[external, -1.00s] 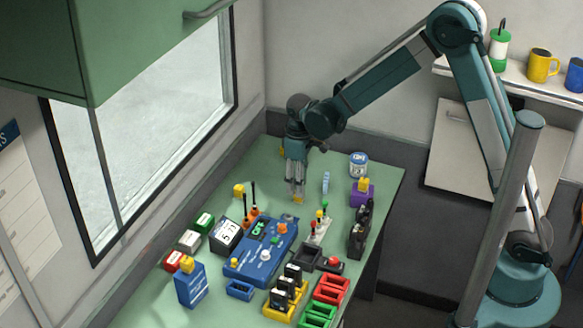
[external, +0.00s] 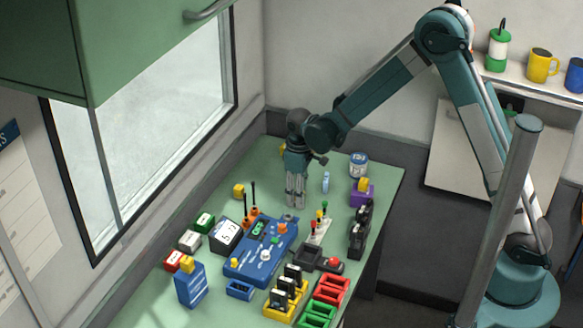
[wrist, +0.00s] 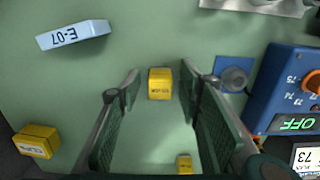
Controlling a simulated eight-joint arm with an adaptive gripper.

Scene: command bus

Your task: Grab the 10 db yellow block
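My gripper (external: 296,206) points down over the far part of the green bench. In the wrist view its two fingers stand wide apart, with nothing gripped. A yellow block (wrist: 160,84) with small dark lettering on its side sits between the fingertips, with a gap on each side; the lettering is too small to read surely. In the external view the fingers hide this block. A second yellow block (wrist: 37,141) lies left of the fingers in the wrist view. A third, smaller-looking yellow block (wrist: 184,163) shows between the fingers lower down; it appears left of my gripper in the external view (external: 239,191).
A light blue E-07 tag (wrist: 73,35) lies to the upper left in the wrist view. A blue console (external: 262,250) with knobs and a display stands close to the right there. Trays, dark modules and a purple block (external: 362,193) crowd the bench's front and right.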

